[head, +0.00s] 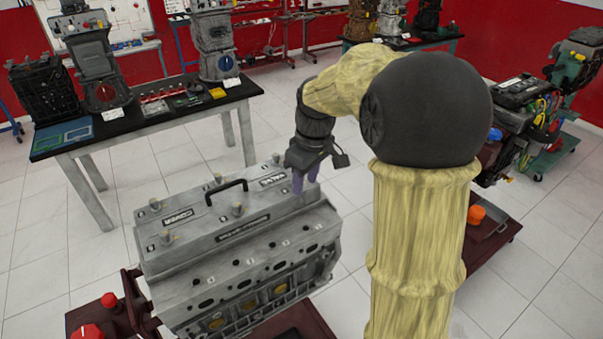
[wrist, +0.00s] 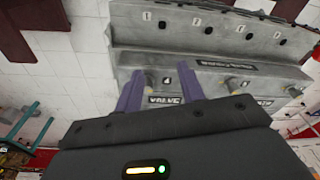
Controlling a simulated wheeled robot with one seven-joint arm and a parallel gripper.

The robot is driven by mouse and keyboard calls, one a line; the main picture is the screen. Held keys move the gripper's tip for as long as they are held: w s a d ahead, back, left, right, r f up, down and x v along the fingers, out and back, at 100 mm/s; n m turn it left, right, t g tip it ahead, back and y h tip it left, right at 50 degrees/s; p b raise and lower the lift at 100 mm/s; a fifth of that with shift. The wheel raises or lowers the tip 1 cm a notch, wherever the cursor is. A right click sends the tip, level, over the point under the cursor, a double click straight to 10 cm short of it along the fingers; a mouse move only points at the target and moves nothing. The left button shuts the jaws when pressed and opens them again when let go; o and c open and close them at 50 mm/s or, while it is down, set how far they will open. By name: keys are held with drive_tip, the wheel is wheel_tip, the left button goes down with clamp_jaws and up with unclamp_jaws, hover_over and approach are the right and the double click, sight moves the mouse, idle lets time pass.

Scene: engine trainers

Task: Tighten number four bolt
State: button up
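The grey engine block (head: 240,245) stands on a dark red stand, with bolts on its valve cover (head: 225,215). My gripper (head: 306,180) points down at the cover's right end and has two purple fingers. In the wrist view my gripper (wrist: 157,73) is open, its fingers spread wide apart. A tan bolt (wrist: 151,78) shows between them, beside a mark that looks like a 4 (wrist: 167,81); I see gaps on both sides of it. Another bolt (wrist: 234,85) is to the right of the fingers. In the head view the bolt at my gripper is hidden by the fingers.
A black handle (head: 227,188) rises from the cover's middle, left of my gripper. A table (head: 135,122) with engine parts stands behind on the left. Red knobs (head: 88,331) are at the front left. Another engine stand is at the right. Tiled floor is open between them.

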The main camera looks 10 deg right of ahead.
drive_tip(key=w+d+r+n+g+y+b, duration=0.1)
drive_tip(key=w+d+r+n, duration=0.2)
drive_tip(key=r+n, duration=0.3)
drive_tip(key=w+d+r+n+g+y+b, duration=0.1)
drive_tip(key=w+d+r+n+y+b, duration=0.1)
drive_tip(key=w+r+n, duration=0.3)
wheel_tip(320, 180, up, 2)
drive_tip(key=d+n, duration=0.1)
drive_tip(key=n, duration=0.2)
drive_tip(key=shift+w+d, duration=0.2)
drive_tip(key=shift+d, duration=0.15)
drive_tip(key=shift+s, duration=0.15)
drive_tip(key=b+x, duration=0.3)
drive_tip(key=x, duration=0.2)
drive_tip(key=b+x, duration=0.3)
drive_tip(key=x, duration=0.3)
drive_tip(key=b+x, duration=0.3)
drive_tip(key=x, duration=0.2)
drive_tip(key=shift+s+a, duration=0.25)
drive_tip(key=shift+a, duration=0.05)
drive_tip(key=shift+a+f, duration=0.1)
drive_tip(key=shift+f, duration=0.4)
